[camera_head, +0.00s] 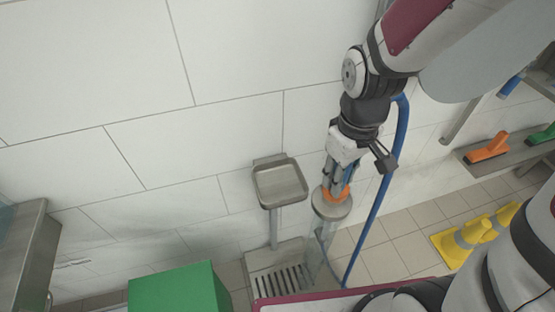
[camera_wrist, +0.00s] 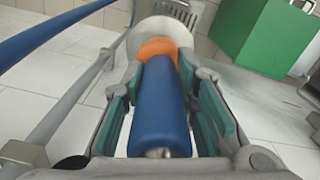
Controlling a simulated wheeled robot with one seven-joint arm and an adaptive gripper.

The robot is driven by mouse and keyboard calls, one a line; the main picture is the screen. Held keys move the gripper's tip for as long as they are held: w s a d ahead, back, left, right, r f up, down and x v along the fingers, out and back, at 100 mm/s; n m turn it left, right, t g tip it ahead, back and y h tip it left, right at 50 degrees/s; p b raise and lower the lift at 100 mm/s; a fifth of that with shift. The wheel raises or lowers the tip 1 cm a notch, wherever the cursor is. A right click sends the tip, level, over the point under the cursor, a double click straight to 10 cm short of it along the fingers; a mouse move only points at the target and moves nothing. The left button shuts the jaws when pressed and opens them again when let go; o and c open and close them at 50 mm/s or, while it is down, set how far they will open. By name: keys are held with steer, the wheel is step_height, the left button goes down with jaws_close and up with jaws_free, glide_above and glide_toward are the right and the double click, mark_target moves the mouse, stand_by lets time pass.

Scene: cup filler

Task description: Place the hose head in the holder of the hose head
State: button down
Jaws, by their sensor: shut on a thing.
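The hose head has a blue handle (camera_wrist: 160,110) and an orange part (camera_wrist: 158,48) at its far end. My gripper (camera_wrist: 161,72) is shut around the blue handle, with a finger on each side. In the head view my gripper (camera_head: 341,180) points down, and the orange part (camera_head: 338,191) shows just below the fingers. A round pale metal cup-like piece (camera_head: 332,207), possibly the holder, is directly beneath the orange part. It also shows beyond the orange part in the wrist view (camera_wrist: 165,27). I cannot tell whether they touch.
A blue hose (camera_head: 378,205) hangs to the right of my gripper. A small metal basin (camera_head: 280,184) on a post stands to the left, above a floor grate (camera_head: 280,281). A green box (camera_head: 178,290), yellow objects (camera_head: 470,238) and a shelf with an orange brush (camera_head: 487,149) stand farther off.

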steer(key=w+a+f+b, duration=0.1)
steer(key=w+a+f, duration=0.4)
steer(key=w+a, duration=0.5)
steer(key=shift+a, duration=0.65)
steer(key=shift+f, duration=0.1)
steer(key=c, duration=1.3)
jaws_free()
